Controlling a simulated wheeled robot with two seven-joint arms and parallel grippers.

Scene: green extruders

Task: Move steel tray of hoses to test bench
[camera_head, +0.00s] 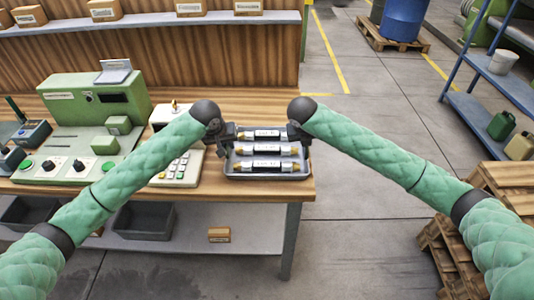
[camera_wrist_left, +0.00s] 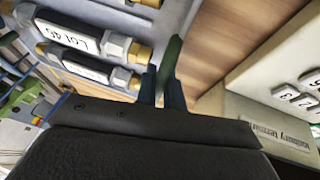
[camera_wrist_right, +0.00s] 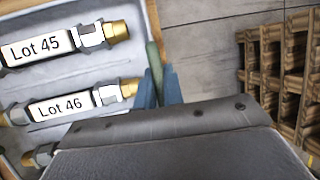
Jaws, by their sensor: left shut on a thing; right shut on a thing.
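The steel tray (camera_head: 268,173) sits at the right end of the wooden bench top, with several black hoses with brass ends and white lot labels lying in it. One hose (camera_head: 266,150) lies across the tray's middle. A hose labelled Lot 46 (camera_wrist_right: 60,108) shows in the right wrist view. My left gripper (camera_head: 225,138) is shut on the tray's left rim; its fingers (camera_wrist_left: 165,85) also show in the left wrist view. My right gripper (camera_head: 299,137) is shut on the tray's right rim; its fingers (camera_wrist_right: 157,85) show in the right wrist view. Whether the tray touches the bench is unclear.
A green test machine (camera_head: 95,110) and a keypad terminal (camera_head: 178,172) stand left of the tray. A shelf with cardboard boxes (camera_head: 192,8) runs behind. Wooden pallets (camera_head: 450,245) and a blue rack (camera_head: 500,85) stand at right. The floor between is clear.

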